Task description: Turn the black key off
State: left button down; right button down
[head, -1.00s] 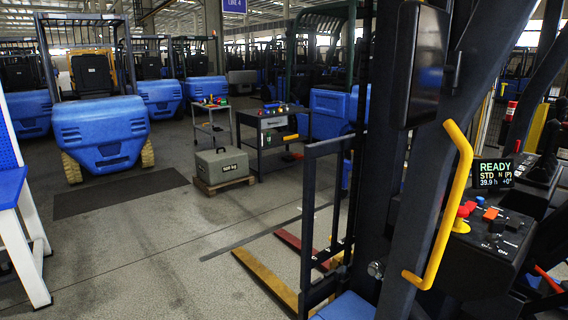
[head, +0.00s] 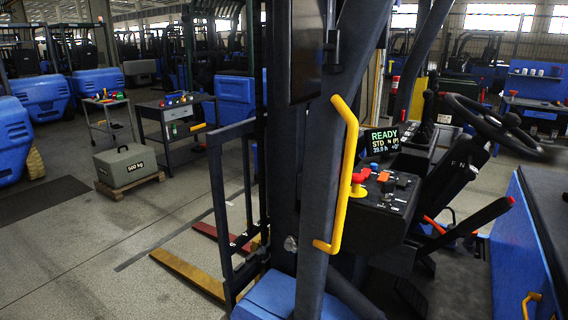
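The forklift's dark control console (head: 385,208) is right of centre in the head view, behind a yellow grab handle (head: 345,175). Small dark controls (head: 389,187) sit on its top beside an orange switch (head: 382,176) and a red knob on a yellow base (head: 357,190). I cannot tell for sure which dark control is the black key, or its position. The display (head: 384,141) above the console is lit and reads READY. Neither of my grippers is in view.
The dark mast post (head: 312,150) stands left of the console. A steering wheel (head: 490,125) and black levers are to its right. The forks (head: 188,275) reach over the floor at lower left. A 500 kg weight (head: 128,165) sits on a pallet. Open floor lies left.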

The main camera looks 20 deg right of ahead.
aim_at(388, 187)
jog(key=z, duration=1.2)
